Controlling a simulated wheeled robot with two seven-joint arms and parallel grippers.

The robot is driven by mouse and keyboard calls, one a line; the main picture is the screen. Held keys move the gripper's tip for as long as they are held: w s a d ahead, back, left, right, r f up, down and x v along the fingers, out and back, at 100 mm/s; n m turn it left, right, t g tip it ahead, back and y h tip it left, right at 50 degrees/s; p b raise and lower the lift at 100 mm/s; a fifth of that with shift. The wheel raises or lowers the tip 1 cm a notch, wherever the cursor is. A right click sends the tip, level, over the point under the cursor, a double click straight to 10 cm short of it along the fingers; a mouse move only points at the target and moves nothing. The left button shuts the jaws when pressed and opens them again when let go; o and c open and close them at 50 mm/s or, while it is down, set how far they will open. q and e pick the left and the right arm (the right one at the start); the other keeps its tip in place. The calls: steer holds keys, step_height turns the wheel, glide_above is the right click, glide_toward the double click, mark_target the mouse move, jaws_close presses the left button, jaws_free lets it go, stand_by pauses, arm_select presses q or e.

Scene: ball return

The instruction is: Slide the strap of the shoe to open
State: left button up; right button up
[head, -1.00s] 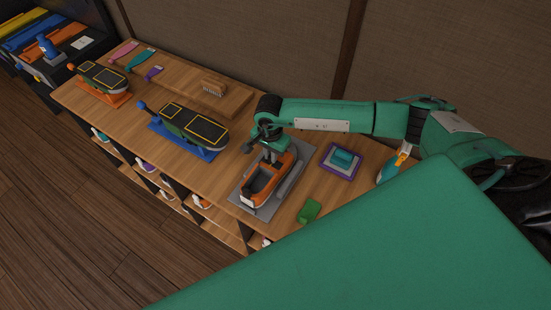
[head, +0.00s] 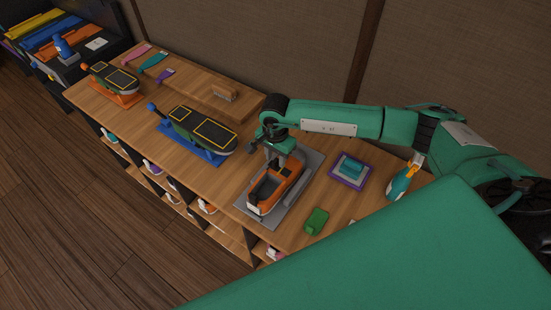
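An orange shoe (head: 290,190) with a dark inside opening lies on a grey plate (head: 243,202) on the wooden table. My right arm reaches in from the right, and my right gripper (head: 274,160) points down at the shoe's far end. The gripper's fingertips are small and dark here, so I cannot tell whether they are open or shut, or whether they touch the shoe. The strap cannot be made out at this size; the gripper may cover it. My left gripper is not in view.
A purple-edged pad with a teal block (head: 352,166), a green block (head: 316,221) and a spray bottle (head: 400,184) stand right of the shoe. A green-and-black device on a blue base (head: 201,130) stands to its left.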

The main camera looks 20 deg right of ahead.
mark_target(276, 160)
step_height(276, 160, up, 13)
steer(key=b, duration=0.3)
steer(key=shift+f+b, duration=0.2)
steer(key=shift+b, duration=0.2)
steer(key=shift+c, duration=0.2)
